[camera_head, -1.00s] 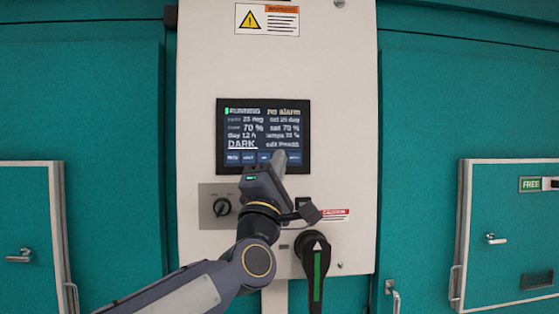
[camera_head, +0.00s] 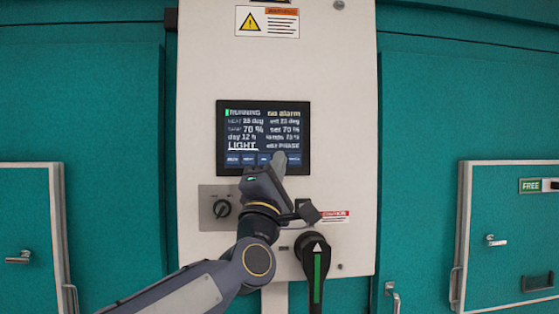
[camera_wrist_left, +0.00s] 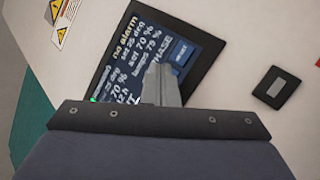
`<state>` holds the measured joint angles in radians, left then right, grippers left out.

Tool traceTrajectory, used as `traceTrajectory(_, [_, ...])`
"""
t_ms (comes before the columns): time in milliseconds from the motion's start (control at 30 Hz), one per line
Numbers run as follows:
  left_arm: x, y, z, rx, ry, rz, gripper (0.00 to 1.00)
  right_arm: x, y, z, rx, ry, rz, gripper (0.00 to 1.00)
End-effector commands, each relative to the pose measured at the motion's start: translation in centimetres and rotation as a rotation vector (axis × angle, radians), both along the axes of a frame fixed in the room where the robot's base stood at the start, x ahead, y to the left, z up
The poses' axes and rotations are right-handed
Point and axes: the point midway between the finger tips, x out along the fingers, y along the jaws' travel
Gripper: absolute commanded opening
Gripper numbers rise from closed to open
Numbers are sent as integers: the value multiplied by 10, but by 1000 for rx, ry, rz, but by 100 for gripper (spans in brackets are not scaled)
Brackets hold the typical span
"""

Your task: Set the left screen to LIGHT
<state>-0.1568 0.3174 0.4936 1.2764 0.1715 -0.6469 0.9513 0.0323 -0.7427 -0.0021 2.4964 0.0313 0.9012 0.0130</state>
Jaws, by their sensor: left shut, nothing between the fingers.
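The screen (camera_head: 263,115) is a dark panel on the white control cabinet, with white text and a row of blue buttons along its bottom. It reads RUNNING, no alarm, and LIGHT in large underlined letters at lower left. My left gripper (camera_head: 279,158) is shut and empty, with its tip over the lower right of the screen, by the bottom row of buttons. Whether it touches the glass I cannot tell. In the left wrist view the screen (camera_wrist_left: 190,28) shows tilted, and the fingers (camera_wrist_left: 160,80) cover part of its lower edge. My right gripper is out of view.
Below the screen are a rotary knob (camera_head: 222,208) and a large black handle (camera_head: 317,262) with a green stripe. Teal doors with latches (camera_head: 496,240) flank the cabinet. A yellow warning label (camera_head: 267,21) is above the screen.

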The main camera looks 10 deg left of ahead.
Motion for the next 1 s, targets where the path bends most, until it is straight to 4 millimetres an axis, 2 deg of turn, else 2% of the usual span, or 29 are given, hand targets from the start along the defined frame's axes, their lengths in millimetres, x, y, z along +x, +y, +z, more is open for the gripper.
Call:
traceTrajectory(200, [-2,0,0,-1,-1,1,0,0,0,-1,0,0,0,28])
traceTrajectory(500, [-14,-3,-1,0,-1,1,0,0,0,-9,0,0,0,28])
traceTrajectory(800, [-15,-4,0,0,-1,0,0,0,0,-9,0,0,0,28])
traceTrajectory(1000, [-31,-9,-1,0,-3,-2,0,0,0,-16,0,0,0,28])
